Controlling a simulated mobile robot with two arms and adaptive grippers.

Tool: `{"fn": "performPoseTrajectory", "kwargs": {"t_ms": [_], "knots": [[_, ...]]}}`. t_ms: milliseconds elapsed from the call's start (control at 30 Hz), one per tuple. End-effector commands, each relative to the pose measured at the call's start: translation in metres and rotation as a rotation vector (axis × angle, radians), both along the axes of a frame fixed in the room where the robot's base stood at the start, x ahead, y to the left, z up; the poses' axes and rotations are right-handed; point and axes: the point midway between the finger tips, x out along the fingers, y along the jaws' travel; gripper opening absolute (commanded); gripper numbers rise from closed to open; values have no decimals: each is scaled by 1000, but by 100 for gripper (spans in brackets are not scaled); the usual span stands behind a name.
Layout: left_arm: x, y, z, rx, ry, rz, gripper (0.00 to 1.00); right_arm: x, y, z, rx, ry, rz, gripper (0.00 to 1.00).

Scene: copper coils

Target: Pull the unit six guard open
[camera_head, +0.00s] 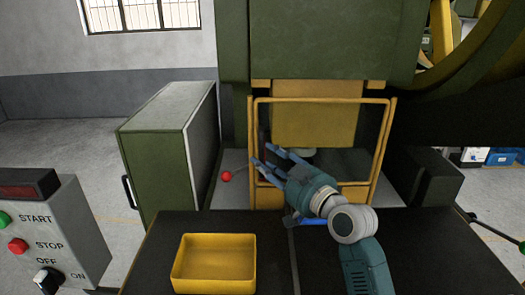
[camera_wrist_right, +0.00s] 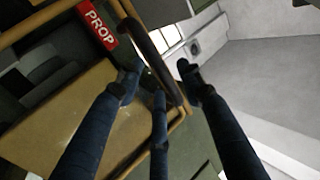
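The guard (camera_head: 322,100) is a yellow tubular frame standing across the front of the green press. It also shows in the right wrist view (camera_wrist_right: 40,22), with a dark curved handle (camera_wrist_right: 142,40) and a red PROP label (camera_wrist_right: 98,24). My right gripper (camera_head: 266,158) is at the guard's left side, fingers pointing left. In the wrist view its fingers (camera_wrist_right: 160,75) are spread, with the handle running between them. I cannot tell whether they touch it. The handle is hard to make out in the head view. My left gripper is not in view.
A yellow tray (camera_head: 214,284) sits on the dark table in front. A green cabinet (camera_head: 155,150) stands left of the press. A control box (camera_head: 60,235) is at the lower left. A red-knobbed lever (camera_head: 227,176) is just left of my right fingers.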

Motion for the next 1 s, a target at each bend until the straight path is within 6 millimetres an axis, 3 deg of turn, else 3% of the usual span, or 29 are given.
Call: {"fn": "performPoseTrajectory", "kwargs": {"t_ms": [200, 567, 767, 1000], "knots": [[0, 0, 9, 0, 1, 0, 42, 21, 14, 1, -1, 1, 1, 37], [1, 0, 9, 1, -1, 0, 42, 25, 16, 0, 0, 0, 0, 37], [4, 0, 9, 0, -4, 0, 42, 24, 16, -1, -1, 1, 0, 0], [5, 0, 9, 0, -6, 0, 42, 24, 16, -1, -1, 0, 2, 0]]}}
